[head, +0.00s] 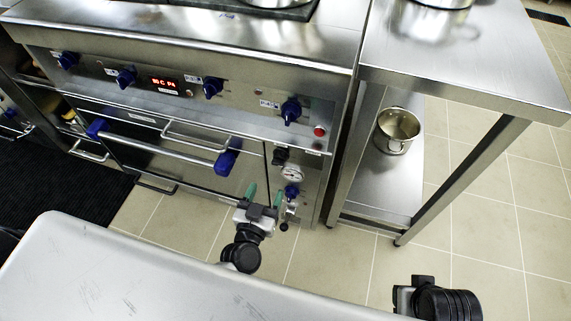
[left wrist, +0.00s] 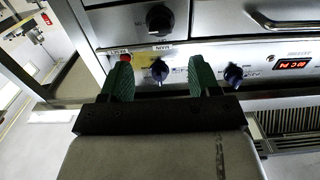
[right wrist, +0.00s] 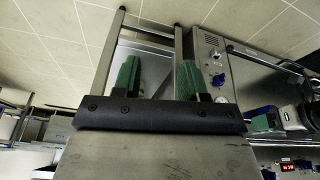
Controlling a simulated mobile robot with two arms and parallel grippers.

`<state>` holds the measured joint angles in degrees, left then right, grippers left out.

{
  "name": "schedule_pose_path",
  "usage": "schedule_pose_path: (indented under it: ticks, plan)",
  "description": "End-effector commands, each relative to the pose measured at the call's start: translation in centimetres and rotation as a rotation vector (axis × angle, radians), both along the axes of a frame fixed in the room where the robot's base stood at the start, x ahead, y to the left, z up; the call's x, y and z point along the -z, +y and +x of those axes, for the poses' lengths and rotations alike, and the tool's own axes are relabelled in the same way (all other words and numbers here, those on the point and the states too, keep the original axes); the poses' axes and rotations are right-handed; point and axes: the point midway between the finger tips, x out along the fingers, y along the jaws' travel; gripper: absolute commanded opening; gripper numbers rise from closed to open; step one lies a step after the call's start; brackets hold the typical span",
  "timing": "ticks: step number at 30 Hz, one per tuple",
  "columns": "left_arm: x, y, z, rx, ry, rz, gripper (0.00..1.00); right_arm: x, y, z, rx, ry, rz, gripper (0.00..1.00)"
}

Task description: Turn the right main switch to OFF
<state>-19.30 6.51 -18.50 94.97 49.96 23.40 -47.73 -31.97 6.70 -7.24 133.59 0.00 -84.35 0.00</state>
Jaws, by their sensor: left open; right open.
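A black rotary knob (head: 280,156) sits on the narrow right column of the stove front, above a round gauge (head: 292,174); it looks like the right main switch. It also shows at the top of the left wrist view (left wrist: 159,20), beside a small label. I cannot read its setting. My left gripper (head: 264,200) is open and empty, in front of and lower in the picture than the knob; its green fingers show in the left wrist view (left wrist: 162,78). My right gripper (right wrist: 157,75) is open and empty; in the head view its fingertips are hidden.
Several blue knobs, the rightmost (head: 291,110) near a red lamp (head: 320,131), line the upper panel. A blue valve knob (head: 291,190) is below the gauge. The oven handle (head: 165,146) juts out at left. A steel table (head: 460,70) with a pot (head: 398,128) on its shelf stands right.

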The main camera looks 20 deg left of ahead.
Motion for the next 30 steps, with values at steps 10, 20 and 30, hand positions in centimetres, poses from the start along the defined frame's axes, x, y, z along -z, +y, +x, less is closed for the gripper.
schedule_pose_path:
  ticks: [10, 20, 30]
  plan:
    - [0.1, -0.2, 6.1, 0.001, -0.001, -0.001, 0.62, -2.7, -0.2, -0.9, 0.001, -0.017, 0.0, 0.43]
    - [0.0, -0.4, 10.1, 0.001, 0.001, 0.0, 0.62, -2.6, -0.2, -1.1, 0.002, -0.017, 0.001, 0.43]
    - [0.0, -0.4, 10.4, 0.001, 0.003, 0.001, 0.6, -2.5, -0.2, -1.1, 0.002, -0.017, 0.001, 0.43]
